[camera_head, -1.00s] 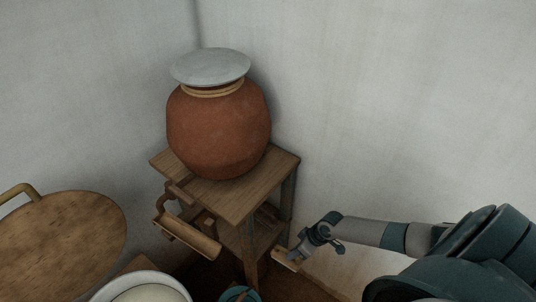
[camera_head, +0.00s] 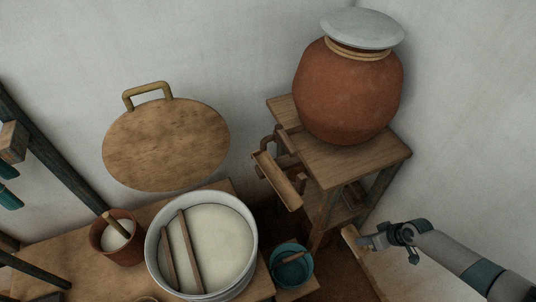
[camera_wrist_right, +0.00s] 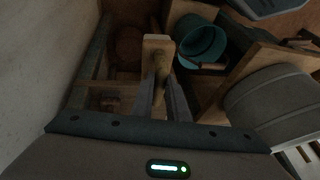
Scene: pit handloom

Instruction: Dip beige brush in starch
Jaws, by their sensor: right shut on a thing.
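My right gripper (camera_head: 372,240) is shut on the beige brush, at the lower right of the head view. The brush's pale block (camera_head: 349,234) juts out to the left of the fingers. In the right wrist view, the pale block (camera_wrist_right: 157,42) lies beyond the fingertips, and a darker handle (camera_wrist_right: 160,70) runs back between the fingers. A wide white basin (camera_head: 248,225) holds a cream-white substance, possibly the starch, with two wooden sticks across it. The brush is well to the right of this basin, apart from it. My left gripper is not in view.
A teal bucket (camera_head: 303,270) stands between basin and gripper. It also shows in the wrist view (camera_wrist_right: 210,45). A wooden stand (camera_head: 350,157) with a lidded clay jar (camera_head: 350,92) is behind. A small clay pot (camera_head: 110,245) with pale contents and a round board (camera_head: 165,145) are at left.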

